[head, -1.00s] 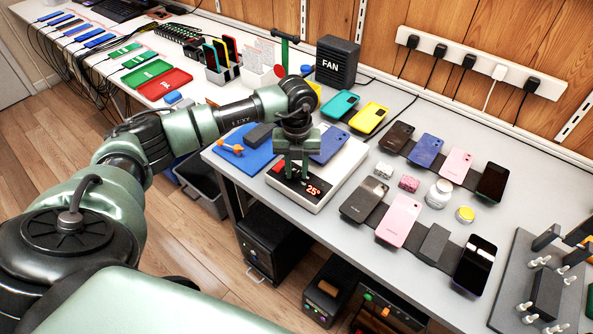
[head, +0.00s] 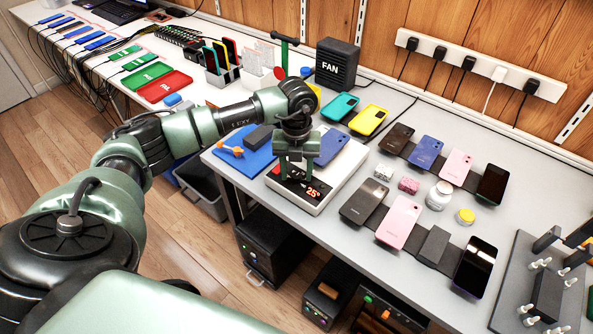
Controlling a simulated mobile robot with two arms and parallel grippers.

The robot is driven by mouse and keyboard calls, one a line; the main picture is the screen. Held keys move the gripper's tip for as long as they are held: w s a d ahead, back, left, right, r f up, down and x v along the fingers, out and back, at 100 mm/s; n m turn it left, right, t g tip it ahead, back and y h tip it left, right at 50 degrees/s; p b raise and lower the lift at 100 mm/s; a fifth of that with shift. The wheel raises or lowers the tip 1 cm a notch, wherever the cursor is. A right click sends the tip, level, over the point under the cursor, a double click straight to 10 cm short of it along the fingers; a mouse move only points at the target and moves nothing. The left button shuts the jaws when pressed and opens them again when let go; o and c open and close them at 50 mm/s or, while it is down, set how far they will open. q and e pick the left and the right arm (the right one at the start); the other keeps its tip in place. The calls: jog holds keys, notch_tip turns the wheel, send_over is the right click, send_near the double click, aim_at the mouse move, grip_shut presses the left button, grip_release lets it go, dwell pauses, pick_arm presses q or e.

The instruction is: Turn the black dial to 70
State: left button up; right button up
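A white heating plate (head: 334,186) stands near the table's front edge. Its dark front panel shows a red 25° display (head: 313,192). A blue phone (head: 331,146) lies on its top. My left gripper (head: 296,173) points straight down over the left part of that panel, fingers at or just above it. The black dial cannot be made out; the gripper covers the area left of the display. Whether the fingers are closed on anything is not clear. My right gripper is not in view.
A blue mat (head: 253,160) with an orange-handled tool lies just left of the plate. Several phones, including a pink one (head: 399,222), lie to the right with small jars. A black fan (head: 337,64) stands behind.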

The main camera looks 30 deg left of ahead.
aim_at(297, 175)
pick_arm(q)
notch_tip(297, 175, up, 8)
jog(key=shift+f+b, duration=0.1)
jog(key=shift+b, duration=0.35)
dwell(0.3)
